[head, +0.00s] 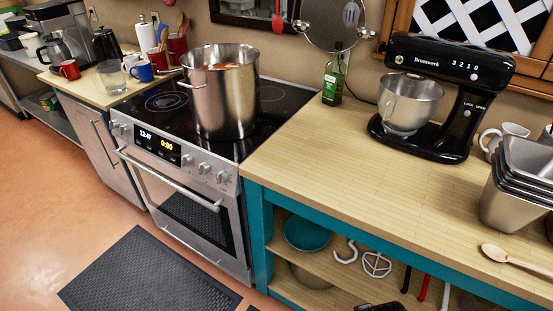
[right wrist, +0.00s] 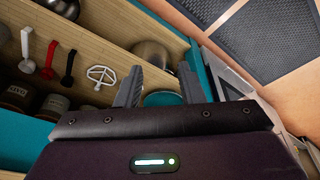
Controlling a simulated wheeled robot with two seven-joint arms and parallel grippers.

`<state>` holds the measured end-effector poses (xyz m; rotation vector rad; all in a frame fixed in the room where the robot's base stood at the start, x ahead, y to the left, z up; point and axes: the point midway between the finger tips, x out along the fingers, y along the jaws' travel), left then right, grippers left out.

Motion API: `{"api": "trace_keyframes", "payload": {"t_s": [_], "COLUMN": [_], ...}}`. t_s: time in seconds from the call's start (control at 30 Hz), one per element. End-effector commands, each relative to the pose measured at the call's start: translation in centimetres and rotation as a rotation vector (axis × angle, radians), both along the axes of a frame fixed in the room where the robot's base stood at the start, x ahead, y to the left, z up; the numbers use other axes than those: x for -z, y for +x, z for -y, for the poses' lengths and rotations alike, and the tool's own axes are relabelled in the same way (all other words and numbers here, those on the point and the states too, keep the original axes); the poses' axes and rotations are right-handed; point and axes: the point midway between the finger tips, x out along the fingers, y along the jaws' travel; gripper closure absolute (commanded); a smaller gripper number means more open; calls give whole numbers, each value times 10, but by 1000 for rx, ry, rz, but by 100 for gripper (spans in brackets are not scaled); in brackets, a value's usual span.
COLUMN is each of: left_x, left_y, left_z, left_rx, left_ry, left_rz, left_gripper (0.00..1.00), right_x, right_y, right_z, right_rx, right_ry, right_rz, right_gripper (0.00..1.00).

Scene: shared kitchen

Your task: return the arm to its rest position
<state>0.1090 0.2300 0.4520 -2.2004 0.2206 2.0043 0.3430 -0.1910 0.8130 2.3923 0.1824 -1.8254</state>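My right gripper (right wrist: 158,84) shows in the right wrist view with its two dark fingers spread apart. Nothing is held between them. It is in front of the open shelves of the teal-framed counter, and a teal bowl (right wrist: 163,98) shows beyond the fingers. I cannot tell the exact distance to the shelf. In the head view a small dark shape sits at the bottom edge, too cut off to identify. My left gripper and arm are not in either view.
The wooden counter (head: 330,165) holds a black stand mixer (head: 440,95), stacked metal pans (head: 515,190) and a wooden spoon (head: 512,257). A large pot (head: 222,100) stands on the stove. Floor near the mat (head: 150,275) is clear.

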Motion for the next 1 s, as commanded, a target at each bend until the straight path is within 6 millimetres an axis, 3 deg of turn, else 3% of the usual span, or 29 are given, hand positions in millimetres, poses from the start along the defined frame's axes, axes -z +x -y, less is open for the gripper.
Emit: {"api": "trace_keyframes", "payload": {"t_s": [0.17, 0.27, 0.4, 0.6, 0.8, 1.0], "left_x": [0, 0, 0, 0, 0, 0], "left_y": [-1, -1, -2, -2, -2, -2], "left_z": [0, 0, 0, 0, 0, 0], "left_rx": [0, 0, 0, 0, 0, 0], "left_ry": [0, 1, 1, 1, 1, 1], "left_rz": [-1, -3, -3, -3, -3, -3], "left_gripper": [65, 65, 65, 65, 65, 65], "right_x": [84, 144, 223, 310, 351, 361], "right_y": [-8, -24, -63, -140, -208, -234], "right_z": [0, 2, 8, 21, 34, 39], "right_rx": [-5, -10, -16, -26, -34, -38], "right_ry": [-3, -5, -9, -15, -20, -22], "right_rz": [-37, -60, -93, -137, -165, -174], "right_gripper": [65, 65, 65, 65, 65, 65]}}
